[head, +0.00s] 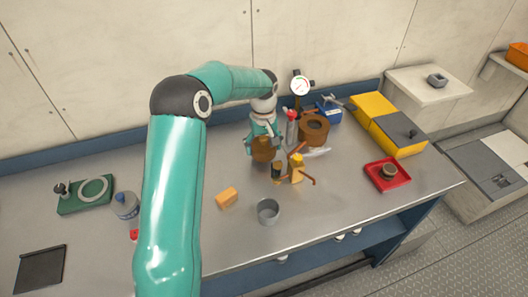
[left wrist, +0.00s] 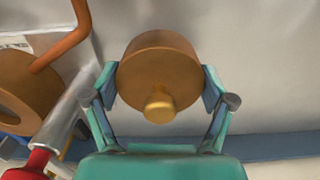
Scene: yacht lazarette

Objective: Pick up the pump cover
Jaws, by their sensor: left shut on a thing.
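The pump cover (head: 264,151), a round brown bronze-like piece, is between the fingers of my left gripper (head: 265,144) over the middle of the bench. In the left wrist view the pump cover (left wrist: 158,62) shows its round face with a short brass knob. My left gripper (left wrist: 160,88) is shut on its sides, one teal finger at each side. I cannot tell how high it is above the bench. A thick brown ring (head: 314,127), perhaps the pump body, stands to its right; it also shows at the left of the left wrist view (left wrist: 22,100). My right gripper is not in view.
Close right of the gripper are a red-handled tool (head: 291,128), a yellow valve (head: 297,170) with orange pipes and a dial gauge (head: 300,86). An orange block (head: 227,198) and a grey cup (head: 268,211) stand in front. A red tray (head: 374,182) and yellow bins (head: 372,107) lie right.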

